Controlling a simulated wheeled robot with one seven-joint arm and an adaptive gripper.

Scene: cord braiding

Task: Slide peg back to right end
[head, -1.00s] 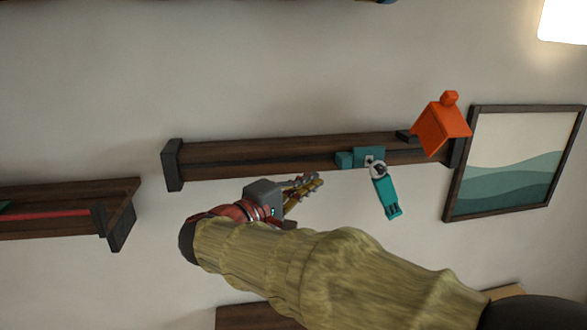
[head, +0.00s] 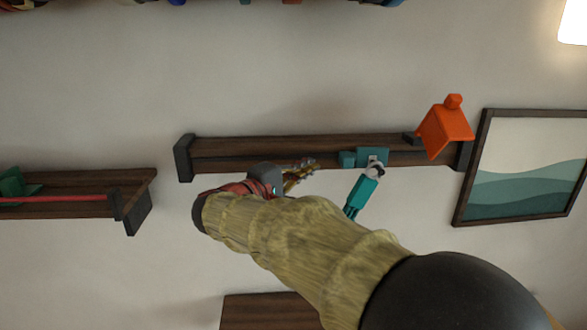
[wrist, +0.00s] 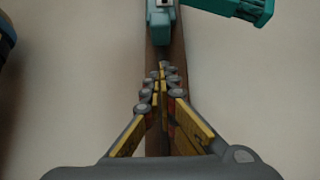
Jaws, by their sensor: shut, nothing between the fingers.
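The teal peg (head: 372,157) sits on a dark wooden rail (head: 260,146) on the wall, right of its middle. A teal hanging piece (head: 360,194) is joined to it by a grey pivot and slants down to the left. My gripper (head: 308,164) is shut and empty at the rail's lower edge, left of the peg and apart from it. In the wrist view, the shut fingertips (wrist: 162,70) lie over the rail (wrist: 153,50), with the peg (wrist: 161,20) ahead and the hanging piece (wrist: 235,8) at top right.
An orange house-shaped piece (head: 445,128) stands at the rail's right end, near a dark end block (head: 463,155). A framed picture (head: 525,165) hangs to the right. Another rail (head: 80,187) with a red cord is at left. Bare wall lies above the rail.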

